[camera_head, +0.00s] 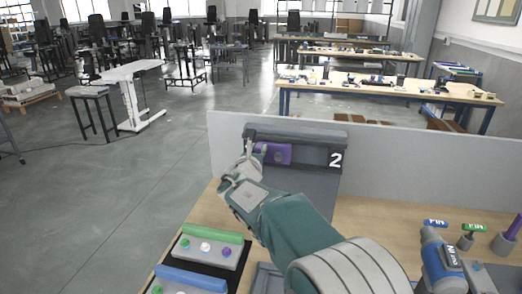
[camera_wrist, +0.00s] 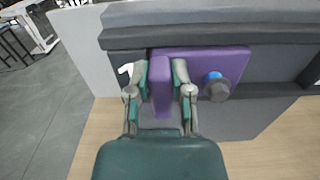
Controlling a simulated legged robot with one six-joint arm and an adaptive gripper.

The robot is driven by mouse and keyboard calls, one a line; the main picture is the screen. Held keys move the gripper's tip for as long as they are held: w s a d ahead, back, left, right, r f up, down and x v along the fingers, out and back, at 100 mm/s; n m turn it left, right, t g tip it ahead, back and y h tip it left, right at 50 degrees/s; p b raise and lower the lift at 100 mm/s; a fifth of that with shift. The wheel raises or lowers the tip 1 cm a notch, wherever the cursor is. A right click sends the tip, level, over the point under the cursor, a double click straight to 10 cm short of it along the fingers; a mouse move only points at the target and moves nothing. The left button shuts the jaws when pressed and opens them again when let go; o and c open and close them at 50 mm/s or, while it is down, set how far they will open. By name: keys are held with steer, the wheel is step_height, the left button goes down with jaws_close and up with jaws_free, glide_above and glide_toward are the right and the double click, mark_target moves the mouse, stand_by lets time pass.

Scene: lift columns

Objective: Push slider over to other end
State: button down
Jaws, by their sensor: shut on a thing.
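The purple slider (camera_head: 279,154) sits in the dark grey rail unit (camera_head: 300,135), toward its left end in the head view. The rail to its right, up to the white "2", is bare. In the wrist view the slider (camera_wrist: 210,62) shows as a flat purple plate with an upright handle (camera_wrist: 162,92) and a grey and blue round knob (camera_wrist: 216,87) to the right of the handle. My gripper (camera_wrist: 160,84) is shut on the handle, one finger on each side. In the head view my gripper (camera_head: 250,160) covers the slider's left end. A white mark beside the left finger is partly hidden.
A grey panel (camera_head: 400,160) stands behind the unit. A board with a green bar and coloured buttons (camera_head: 208,247) lies front left, with a blue bar (camera_head: 192,278) nearer. A blue and grey tool (camera_head: 440,262) and several labelled pegs (camera_head: 467,238) stand at the right.

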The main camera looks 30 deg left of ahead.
steer(key=c, duration=0.6)
jaws_free()
steer(key=shift+a+f, duration=0.15)
steer(key=shift+f, duration=0.05)
steer(key=shift+o, duration=0.4)
steer(key=shift+a, duration=0.35)
steer(key=shift+s+d+r, duration=0.1)
steer(key=shift+s+d, duration=0.25)
steer(key=shift+d, duration=0.05)
steer(key=v, duration=1.1)
steer(key=shift+a+f, duration=0.2)
